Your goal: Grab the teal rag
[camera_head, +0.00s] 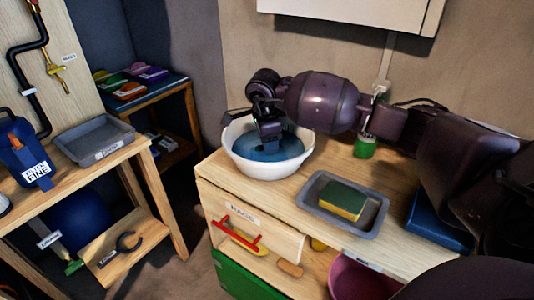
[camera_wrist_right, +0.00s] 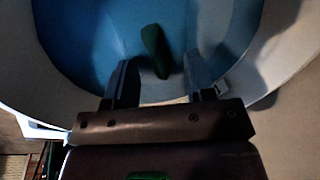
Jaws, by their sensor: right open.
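A white basin (camera_head: 272,167) with blue water (camera_head: 285,148) stands on the wooden counter. My right gripper (camera_head: 262,128) is open and points down into the basin. In the right wrist view, a dark green item (camera_wrist_right: 156,48), likely the teal rag, lies in the blue water (camera_wrist_right: 95,35). It shows between and beyond the two fingers of the right gripper (camera_wrist_right: 160,75), which do not hold it. In the head view the item is hidden by my gripper. My left gripper is not in view.
A grey tray (camera_head: 312,201) with a yellow-green sponge (camera_head: 342,200) sits right of the basin. A green-labelled container (camera_head: 365,147) stands behind it. A wall cabinet (camera_head: 350,12) hangs above. A shelf with another grey tray (camera_head: 85,128) is at left.

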